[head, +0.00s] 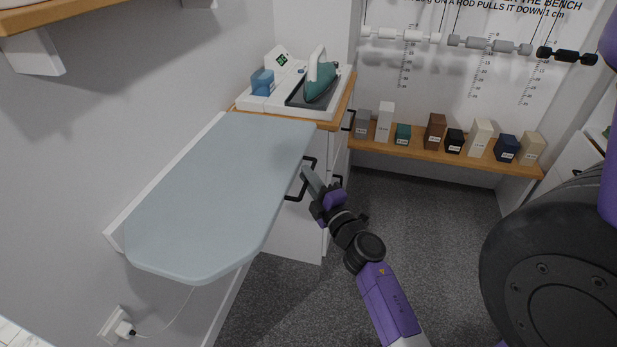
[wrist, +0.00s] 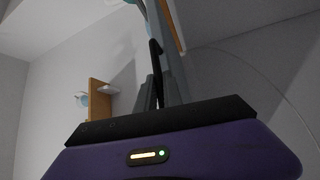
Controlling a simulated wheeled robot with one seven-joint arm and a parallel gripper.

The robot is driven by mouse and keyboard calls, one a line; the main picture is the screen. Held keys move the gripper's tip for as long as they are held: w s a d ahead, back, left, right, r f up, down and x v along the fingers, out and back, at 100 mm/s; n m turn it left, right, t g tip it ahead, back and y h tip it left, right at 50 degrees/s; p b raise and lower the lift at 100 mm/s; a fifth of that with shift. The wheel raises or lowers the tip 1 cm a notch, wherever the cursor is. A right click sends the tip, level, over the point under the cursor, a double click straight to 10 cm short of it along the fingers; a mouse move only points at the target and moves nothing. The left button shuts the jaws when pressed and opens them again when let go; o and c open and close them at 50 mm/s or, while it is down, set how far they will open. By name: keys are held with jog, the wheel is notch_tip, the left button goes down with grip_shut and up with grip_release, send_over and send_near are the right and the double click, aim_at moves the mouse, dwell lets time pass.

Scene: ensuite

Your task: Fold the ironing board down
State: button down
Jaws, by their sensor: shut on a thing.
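The ironing board (head: 215,190) is a pale blue-grey panel standing out level from the left wall in the head view. A black handle (head: 296,194) shows beside its right edge. My gripper (head: 309,176) reaches this handle from the lower right, and its grey fingers cover the handle's middle. The wrist view shows the fingers (wrist: 168,85) close together, with a thin black bar (wrist: 155,65) running up at them. They are shut on the black handle. How the handle joins the board is hidden. The board's underside is not visible in the head view.
A low wooden bench (head: 390,147) with several boxes is at the back. Carpeted floor is clear right of the board.

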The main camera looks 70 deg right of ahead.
notch_tip(320, 180, up, 11)
jog(key=w+p, duration=0.1)
jog(key=p, duration=1)
jog(key=shift+w, duration=0.25)
jog(key=shift+a, duration=0.1)
jog(key=c, duration=1.5)
grip_release()
jog(key=shift+s+a, duration=0.1)
